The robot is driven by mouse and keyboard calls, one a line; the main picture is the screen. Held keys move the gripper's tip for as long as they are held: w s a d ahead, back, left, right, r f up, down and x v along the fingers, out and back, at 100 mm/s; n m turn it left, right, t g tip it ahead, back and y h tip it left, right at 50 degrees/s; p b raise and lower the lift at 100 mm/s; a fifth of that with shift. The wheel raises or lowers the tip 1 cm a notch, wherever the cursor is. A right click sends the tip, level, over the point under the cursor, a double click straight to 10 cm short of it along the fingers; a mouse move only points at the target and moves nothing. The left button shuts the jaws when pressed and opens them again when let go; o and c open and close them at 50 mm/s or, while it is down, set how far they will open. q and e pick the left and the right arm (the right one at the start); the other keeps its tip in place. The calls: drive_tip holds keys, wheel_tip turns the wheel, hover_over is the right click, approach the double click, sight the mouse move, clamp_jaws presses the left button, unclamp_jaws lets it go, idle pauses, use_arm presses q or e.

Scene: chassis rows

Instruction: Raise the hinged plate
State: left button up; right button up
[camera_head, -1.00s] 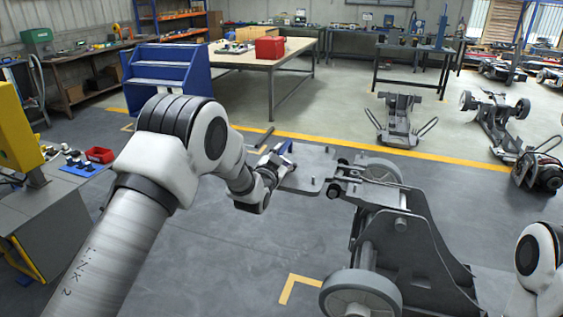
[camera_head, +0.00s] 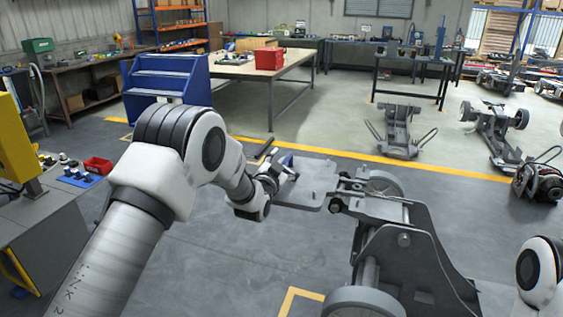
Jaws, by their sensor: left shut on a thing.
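The hinged plate (camera_head: 313,188) is a flat grey metal plate at the left end of the dark grey chassis (camera_head: 408,248), near the middle of the head view. It looks close to level, perhaps slightly tilted. My left gripper (camera_head: 284,170) is shut on the plate at its far left edge; its fingertips are small and partly hidden by the wrist. The hinge side is by the chassis's front bar, and the hinge itself is hard to make out. Part of my right arm shows at the lower right edge, but its gripper is out of view.
Chassis wheels (camera_head: 362,303) stand at the near side. Blue steps (camera_head: 165,78) and a workbench (camera_head: 255,68) with a red box (camera_head: 270,59) stand behind. A yellow cabinet (camera_head: 15,140) is at the left. Other chassis (camera_head: 400,132) lie beyond the yellow floor line. Floor left of the chassis is clear.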

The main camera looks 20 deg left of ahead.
use_arm(q)
drive_tip(key=shift+f, duration=0.15)
drive_tip(key=shift+s+d+f, duration=0.1)
drive_tip(key=shift+s+f, duration=0.05)
drive_tip(key=shift+s, duration=0.05)
drive_tip(key=s, duration=1.1)
drive_tip(key=shift+s+a, duration=0.25)
drive_tip(key=shift+a, duration=0.05)
drive_tip(key=shift+s, duration=0.1)
